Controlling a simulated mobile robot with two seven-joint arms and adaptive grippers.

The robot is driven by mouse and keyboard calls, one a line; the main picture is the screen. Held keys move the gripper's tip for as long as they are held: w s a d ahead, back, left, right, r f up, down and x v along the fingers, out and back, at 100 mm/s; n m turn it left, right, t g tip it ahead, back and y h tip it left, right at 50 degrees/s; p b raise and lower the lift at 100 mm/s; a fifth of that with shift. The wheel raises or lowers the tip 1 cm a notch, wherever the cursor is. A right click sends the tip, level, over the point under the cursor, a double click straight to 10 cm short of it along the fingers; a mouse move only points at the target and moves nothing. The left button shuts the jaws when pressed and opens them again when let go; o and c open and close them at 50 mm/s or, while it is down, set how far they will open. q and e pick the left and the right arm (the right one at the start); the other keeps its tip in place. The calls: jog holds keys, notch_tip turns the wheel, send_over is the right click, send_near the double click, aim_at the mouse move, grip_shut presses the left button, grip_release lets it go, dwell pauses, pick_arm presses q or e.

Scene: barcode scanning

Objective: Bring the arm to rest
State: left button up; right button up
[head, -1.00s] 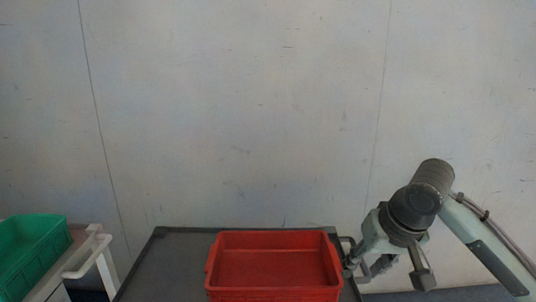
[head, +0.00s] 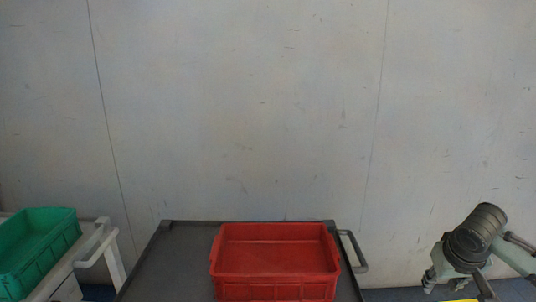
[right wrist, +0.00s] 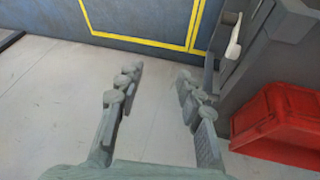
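My right arm and gripper (head: 455,287) are at the lower right of the head view, to the right of the dark cart and apart from it. In the right wrist view the two fingers of this gripper (right wrist: 158,76) are spread apart. Only pale floor shows between them, and nothing is held. My left arm and gripper are not in view.
A red crate (head: 276,288) sits on a dark cart (head: 180,258) with a grey handle (head: 355,252). A green crate (head: 35,245) stands on a white cart (head: 108,242) at left. A plain grey wall (head: 240,110) is behind. Free floor (right wrist: 60,90) lies around my right gripper.

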jog(key=s+d+f+n+h, duration=0.3)
jog(key=s+d+f, duration=0.1)
jog(key=d+f, duration=1.05)
jog(key=s+d+f+n+h, duration=0.2)
jog(key=s+d+f+n, duration=0.3)
jog(key=s+d+f, duration=0.65)
jog(key=s+a+f+m+g+y, duration=0.1)
jog(key=s+a+f+y, duration=0.1)
jog(key=s+a+f, duration=0.35)
jog(key=s+a+f+m+g+y, duration=0.1)
jog(key=s+a+f, duration=0.2)
jog(key=a+f, duration=0.55)
jog(key=s+a+f+m+y, duration=0.1)
jog(key=a, duration=0.8)
jog(key=a+f+m+y, duration=0.1)
jog(key=a+y, duration=0.1)
jog(key=a, duration=0.8)
jog(key=shift+s+a+f, duration=0.25)
jog(key=shift+s+a, duration=0.05)
jog(key=shift+s, duration=0.05)
